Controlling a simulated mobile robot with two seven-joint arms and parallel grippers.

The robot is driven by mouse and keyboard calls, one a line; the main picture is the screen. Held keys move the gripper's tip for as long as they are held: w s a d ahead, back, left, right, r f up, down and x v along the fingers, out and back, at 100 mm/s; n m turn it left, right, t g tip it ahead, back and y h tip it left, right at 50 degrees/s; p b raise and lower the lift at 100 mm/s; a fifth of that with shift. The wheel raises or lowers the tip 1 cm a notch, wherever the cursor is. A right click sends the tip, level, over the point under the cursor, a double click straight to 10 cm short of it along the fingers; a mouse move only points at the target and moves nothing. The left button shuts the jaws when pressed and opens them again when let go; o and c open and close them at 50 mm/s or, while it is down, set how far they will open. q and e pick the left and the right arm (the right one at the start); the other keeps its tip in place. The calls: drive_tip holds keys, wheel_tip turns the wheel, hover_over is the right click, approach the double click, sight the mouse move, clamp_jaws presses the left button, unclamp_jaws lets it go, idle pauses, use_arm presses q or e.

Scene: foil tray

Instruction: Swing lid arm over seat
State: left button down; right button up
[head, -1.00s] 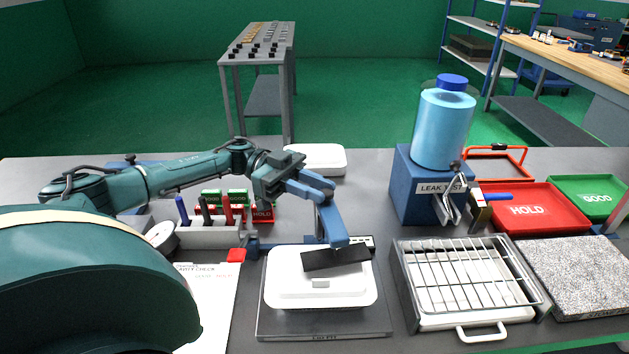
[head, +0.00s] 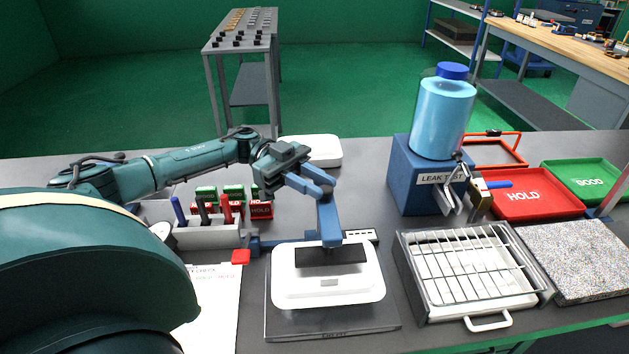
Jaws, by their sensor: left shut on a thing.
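The white foil-tray seat (head: 290,290) rests on a dark flat base (head: 330,324) in the middle front of the head view. A blue lid arm (head: 283,242) runs from a block at the left behind the seat. A dark plate (head: 330,256) lies over the seat's back middle, roughly square to it; I cannot tell whether it touches. My left gripper (head: 331,238) reaches down with blue fingers just behind the plate. It is shut, apparently on the lid arm, whose held part is mostly hidden by the fingers. My right gripper is not in view.
A wire-topped tray (head: 465,275) and the blue leak-test stand (head: 408,190) are to the right. A white box (head: 315,152) sits behind the arm.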

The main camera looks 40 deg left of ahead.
use_arm(q)
drive_tip(key=shift+r, duration=0.1)
drive_tip(key=c, duration=1.3)
unclamp_jaws()
drive_tip(key=shift+d, duration=0.1)
drive_tip(key=shift+o, duration=0.2)
drive_tip(key=a+b, duration=0.5)
drive_tip(key=a, duration=0.8)
drive_tip(key=shift+w, duration=0.35)
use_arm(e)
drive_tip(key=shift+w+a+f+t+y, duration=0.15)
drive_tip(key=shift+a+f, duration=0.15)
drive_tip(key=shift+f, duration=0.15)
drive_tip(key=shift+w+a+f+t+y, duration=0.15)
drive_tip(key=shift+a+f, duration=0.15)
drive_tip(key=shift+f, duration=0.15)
use_arm(q)
drive_tip(key=shift+a, duration=0.1)
